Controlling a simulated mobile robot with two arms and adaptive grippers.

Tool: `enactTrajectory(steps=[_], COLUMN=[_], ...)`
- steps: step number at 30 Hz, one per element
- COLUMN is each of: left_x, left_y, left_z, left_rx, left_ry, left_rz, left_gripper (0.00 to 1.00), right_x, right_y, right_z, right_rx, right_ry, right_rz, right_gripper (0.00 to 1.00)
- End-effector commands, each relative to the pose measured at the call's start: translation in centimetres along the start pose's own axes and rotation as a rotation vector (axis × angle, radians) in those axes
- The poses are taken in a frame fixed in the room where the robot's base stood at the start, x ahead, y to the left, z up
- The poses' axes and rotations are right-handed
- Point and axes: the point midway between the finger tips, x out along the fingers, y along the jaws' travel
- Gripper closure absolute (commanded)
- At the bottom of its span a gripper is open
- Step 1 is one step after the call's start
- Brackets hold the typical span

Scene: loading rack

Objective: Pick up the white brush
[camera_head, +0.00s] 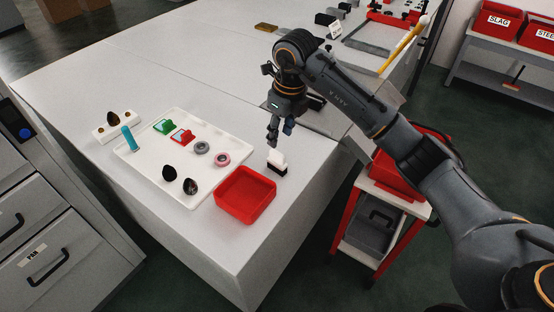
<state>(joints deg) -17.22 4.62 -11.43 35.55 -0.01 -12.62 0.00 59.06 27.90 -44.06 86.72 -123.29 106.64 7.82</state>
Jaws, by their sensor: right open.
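The white brush (278,159) stands on the white table top near its right edge, behind the red tray. It has a pale body and a dark strip at its base. My right gripper (281,142) is open and points down just above the brush. Its fingertips are close to the brush's top; I cannot tell whether they touch it. My left gripper is not in view.
The red tray (246,214) is empty, in front of the brush. A white board (143,167) to the left holds a blue cylinder, green and red items, rings and dark oval pieces. A red cart (407,197) stands right of the table.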

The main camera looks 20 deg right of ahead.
Motion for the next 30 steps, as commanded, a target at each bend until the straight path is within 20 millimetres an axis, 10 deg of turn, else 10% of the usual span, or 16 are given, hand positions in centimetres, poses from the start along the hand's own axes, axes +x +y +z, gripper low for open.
enactTrajectory(steps=[19, 30], left_x=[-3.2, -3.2], left_y=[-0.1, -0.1], left_z=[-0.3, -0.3], left_rx=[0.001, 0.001], left_ry=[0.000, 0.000], left_rz=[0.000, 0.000], left_gripper=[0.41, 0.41], right_x=[7.5, 8.3], right_y=[0.3, 0.3], right_z=[-0.2, -0.2], right_rx=[0.000, -0.002], right_ry=[-0.001, -0.003], right_rz=[0.004, 0.002], right_gripper=[0.58, 0.70])
